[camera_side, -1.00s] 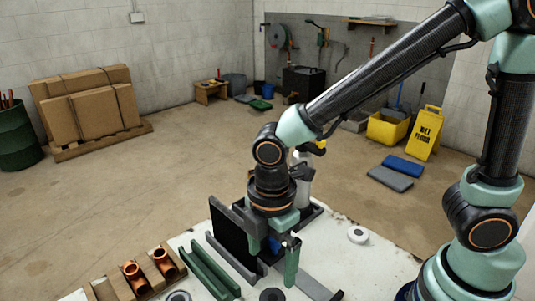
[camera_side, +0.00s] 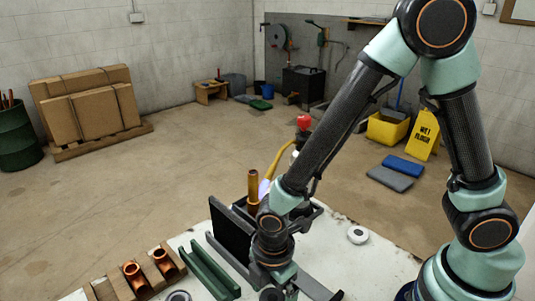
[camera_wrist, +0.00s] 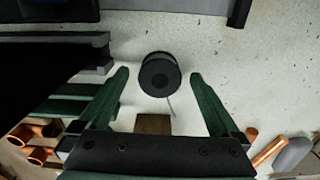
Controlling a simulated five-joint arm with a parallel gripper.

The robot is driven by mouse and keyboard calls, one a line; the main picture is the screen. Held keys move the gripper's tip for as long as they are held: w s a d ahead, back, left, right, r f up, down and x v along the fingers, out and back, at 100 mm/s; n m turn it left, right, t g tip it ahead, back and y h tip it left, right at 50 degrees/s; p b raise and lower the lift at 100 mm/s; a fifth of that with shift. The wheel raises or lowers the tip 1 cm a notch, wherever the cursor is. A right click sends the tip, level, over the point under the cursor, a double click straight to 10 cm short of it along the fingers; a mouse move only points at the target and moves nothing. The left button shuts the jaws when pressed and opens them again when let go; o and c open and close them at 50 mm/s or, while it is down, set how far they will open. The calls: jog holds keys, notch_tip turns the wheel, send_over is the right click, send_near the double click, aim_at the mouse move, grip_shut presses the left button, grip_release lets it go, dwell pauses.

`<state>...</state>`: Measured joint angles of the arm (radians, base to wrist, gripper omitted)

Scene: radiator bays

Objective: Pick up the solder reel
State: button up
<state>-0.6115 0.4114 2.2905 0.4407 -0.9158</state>
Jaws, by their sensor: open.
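The solder reel (camera_wrist: 160,76) is a dark, round spool with a short grey wire tail, on the pale worktop in the wrist view. My gripper (camera_wrist: 159,80) is open, with one green finger on each side of the reel. There is a gap between each finger and the reel. Nothing is held. In the side view my gripper reaches down at the bottom edge, and the picture's edge cuts off its fingertips. I cannot clearly tell the reel from my gripper there.
Green rails (camera_side: 210,270) and an upright black panel (camera_side: 233,232) stand left of my gripper. Copper fittings (camera_side: 135,276) sit in a wooden holder at far left. A small wooden block (camera_wrist: 153,124) lies near the reel. A white disc (camera_side: 357,234) lies on clear worktop to the right.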

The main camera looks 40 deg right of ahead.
jog(key=shift+f, duration=0.45)
grip_shut()
jog(key=shift+r, duration=0.15)
